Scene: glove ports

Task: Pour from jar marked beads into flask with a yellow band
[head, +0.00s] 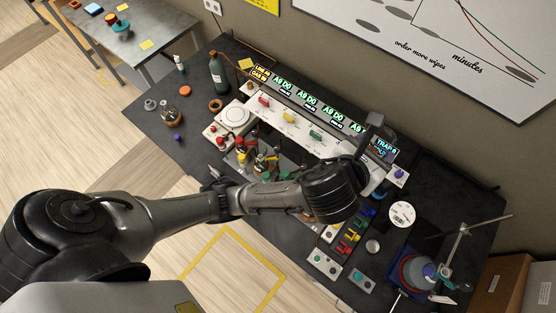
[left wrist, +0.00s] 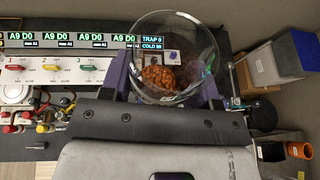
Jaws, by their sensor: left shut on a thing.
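My left gripper (left wrist: 166,84) is shut on a clear, wide-mouthed glass jar (left wrist: 180,28), with one finger on each side of it. Orange-brown beads (left wrist: 158,78) show through the glass, gathered in one part of the jar. No marking on the jar can be read. In the head view my left gripper (head: 374,158) is over the right part of the bench, near the trap display, and the jar there is mostly hidden by my wrist. Small glass vessels (head: 262,164) stand left of my wrist, partly covered by my arm; I cannot tell which has a yellow band. My right gripper is not in view.
A white valve panel (head: 290,122) with lit displays runs along the back of the bench. A dark bottle (head: 217,72) stands at its left. A round white dial (head: 402,214), a clamp stand (head: 458,245) and a blue-based apparatus (head: 412,272) are at right.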

